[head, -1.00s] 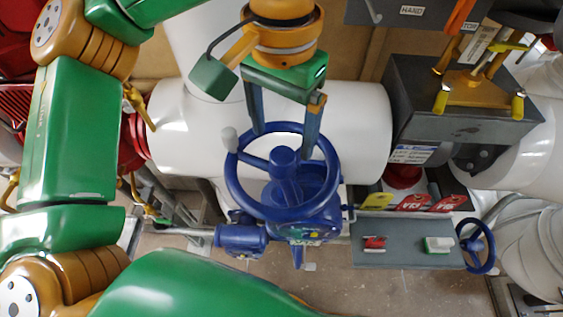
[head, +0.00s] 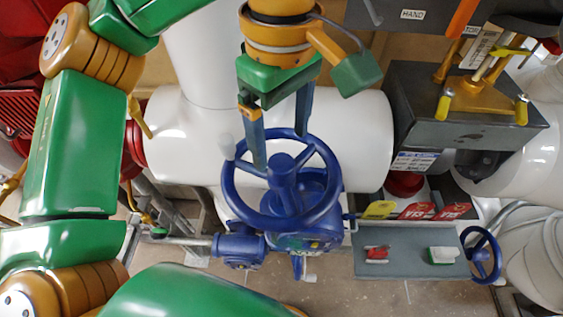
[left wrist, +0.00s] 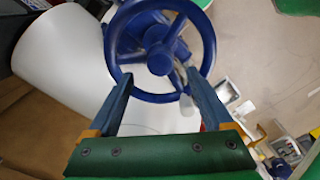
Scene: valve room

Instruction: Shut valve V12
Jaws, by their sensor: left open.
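A blue handwheel (head: 330,170) with spokes, a raised hub and a pale knob (head: 227,145) on its rim sits on a blue valve body in front of the white pipe. I cannot read a V12 label on it. My left gripper (head: 281,150) is open above the wheel's far side, its two fingers pointing down and set apart. One fingertip overlaps the wheel near the hub; contact cannot be told. The left wrist view shows the open fingers (left wrist: 160,80) reaching toward the near rim of the wheel (left wrist: 209,50). My right gripper is not in view.
A grey shelf (head: 410,262) with a red and a white switch is right of the wheel, with yellow and red tags (head: 415,210) above it. A smaller blue handwheel (head: 483,255) stands at its right end. A grey box (head: 430,115) with yellow fittings is at upper right.

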